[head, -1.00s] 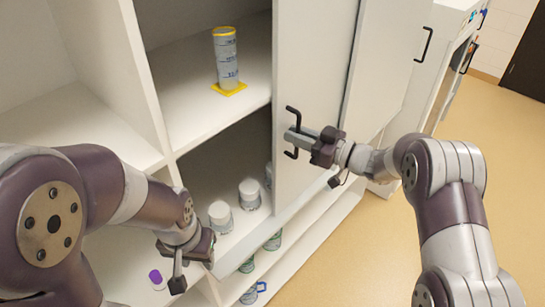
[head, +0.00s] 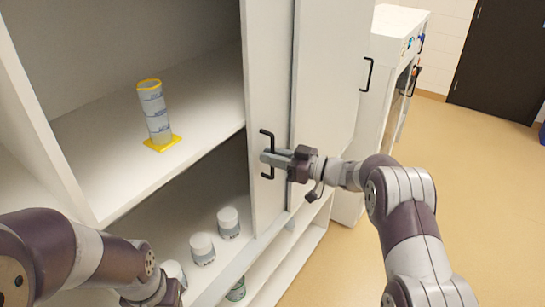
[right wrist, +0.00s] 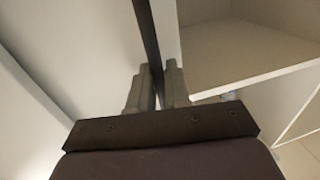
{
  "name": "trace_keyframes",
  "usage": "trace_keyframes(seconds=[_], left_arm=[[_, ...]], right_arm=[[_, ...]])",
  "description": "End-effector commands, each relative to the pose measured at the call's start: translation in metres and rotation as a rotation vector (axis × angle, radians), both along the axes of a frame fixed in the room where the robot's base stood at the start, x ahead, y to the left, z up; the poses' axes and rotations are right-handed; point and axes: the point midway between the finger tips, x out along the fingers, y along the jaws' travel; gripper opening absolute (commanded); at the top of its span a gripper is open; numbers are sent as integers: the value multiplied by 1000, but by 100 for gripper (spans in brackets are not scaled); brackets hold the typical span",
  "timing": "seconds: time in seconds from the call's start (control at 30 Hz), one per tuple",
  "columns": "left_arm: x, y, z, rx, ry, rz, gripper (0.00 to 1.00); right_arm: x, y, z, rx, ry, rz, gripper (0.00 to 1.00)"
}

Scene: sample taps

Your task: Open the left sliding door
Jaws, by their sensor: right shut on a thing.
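The left sliding door (head: 268,70) is a white panel on a white cabinet, with a black bar handle (head: 268,134). It stands to the right of an uncovered shelf opening and partly overlaps the panel to its right. My right gripper (head: 272,158) is shut on the handle. In the right wrist view the dark handle (right wrist: 147,40) runs between the two fingers (right wrist: 156,88). My left gripper (head: 172,294) is low in the head view, apart from the door and cut off by the bottom edge, so its jaws cannot be judged.
A clear cylinder (head: 155,110) with a yellow rim stands on a yellow base on the upper shelf. White-lidded jars (head: 228,222) stand on the shelf below. A right-hand panel (head: 335,70) has its own black handle (head: 366,74). Open floor (head: 470,190) lies to the right.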

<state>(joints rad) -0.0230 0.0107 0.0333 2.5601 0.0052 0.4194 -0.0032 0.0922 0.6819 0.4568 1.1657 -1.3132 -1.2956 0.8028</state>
Motion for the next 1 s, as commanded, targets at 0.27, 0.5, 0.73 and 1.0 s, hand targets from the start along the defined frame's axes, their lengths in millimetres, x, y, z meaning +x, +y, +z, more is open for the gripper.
trace_keyframes(seconds=[0.27,0.5,0.73,1.0], left_arm=[[0,0,0,0,0,0,43],[0,0,-7,0,0,0,43],[0,0,-29,0,0,0,43],[0,0,-39,0,0,0,43]], right_arm=[[0,1,1,0,-1,1,30],[-6,-12,-3,-1,0,-2,30],[-33,-67,-4,-1,-2,-4,30],[-55,-109,0,0,-2,0,30]])
